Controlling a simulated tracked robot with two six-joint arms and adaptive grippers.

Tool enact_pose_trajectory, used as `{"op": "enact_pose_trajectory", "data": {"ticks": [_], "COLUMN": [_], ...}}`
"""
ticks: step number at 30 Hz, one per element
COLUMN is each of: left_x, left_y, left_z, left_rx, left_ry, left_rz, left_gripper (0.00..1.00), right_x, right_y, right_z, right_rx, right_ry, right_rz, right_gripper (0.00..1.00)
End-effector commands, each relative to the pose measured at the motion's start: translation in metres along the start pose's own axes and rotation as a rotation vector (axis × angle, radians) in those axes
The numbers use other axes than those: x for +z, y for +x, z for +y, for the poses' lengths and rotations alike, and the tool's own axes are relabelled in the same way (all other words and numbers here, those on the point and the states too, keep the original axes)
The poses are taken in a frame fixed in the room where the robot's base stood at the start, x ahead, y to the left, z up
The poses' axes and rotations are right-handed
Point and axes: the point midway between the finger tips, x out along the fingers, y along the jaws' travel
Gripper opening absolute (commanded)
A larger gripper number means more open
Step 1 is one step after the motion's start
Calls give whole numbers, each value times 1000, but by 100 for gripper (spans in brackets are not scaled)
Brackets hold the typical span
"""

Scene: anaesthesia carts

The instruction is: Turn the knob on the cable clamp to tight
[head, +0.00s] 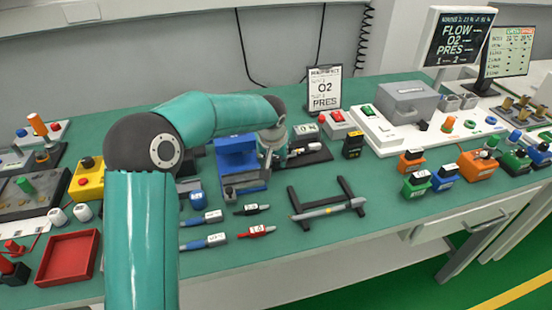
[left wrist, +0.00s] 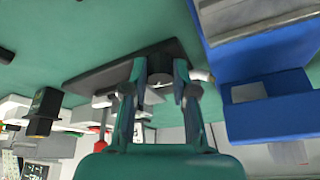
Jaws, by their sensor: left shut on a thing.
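The cable clamp appears to be the low unit on a dark base plate (head: 316,157), just right of the blue vise-like fixture. My left arm reaches over the bench from the left, and its gripper (head: 275,158) is down at the left part of that plate. In the left wrist view, the left gripper (left wrist: 160,82) has its two fingers on either side of a dark round knob (left wrist: 159,65) and is shut on it. The dark base plate (left wrist: 100,75) lies behind. The knob's marking and setting are hidden. My right gripper is not in view.
The blue fixture (head: 236,150) stands close to the left of the gripper; it also fills the right of the left wrist view (left wrist: 265,105). A yellow-black block (head: 353,145) stands to the right. A black rack with a grey tool (head: 328,208) lies in front.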

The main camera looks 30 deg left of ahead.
Motion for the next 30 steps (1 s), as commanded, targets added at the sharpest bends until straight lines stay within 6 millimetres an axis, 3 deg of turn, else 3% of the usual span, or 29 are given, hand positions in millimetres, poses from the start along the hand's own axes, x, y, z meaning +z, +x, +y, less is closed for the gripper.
{"op": "enact_pose_trajectory", "data": {"ticks": [10,20,21,24,26,30], "left_x": [0,0,0,0,0,0], "left_y": [-2,0,0,0,0,0], "left_z": [-2,-3,-3,-3,-3,-3], "left_rx": [78,87,87,86,86,86], "left_ry": [185,209,208,208,208,207], "left_rz": [6,9,9,9,9,8], "left_gripper": [0,0,29,45,52,52], "right_x": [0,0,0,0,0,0], "right_y": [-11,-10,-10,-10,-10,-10], "right_z": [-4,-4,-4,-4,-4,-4], "right_rx": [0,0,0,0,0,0], "right_ry": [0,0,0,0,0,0], "right_rz": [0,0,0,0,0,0], "right_gripper": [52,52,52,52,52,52]}}
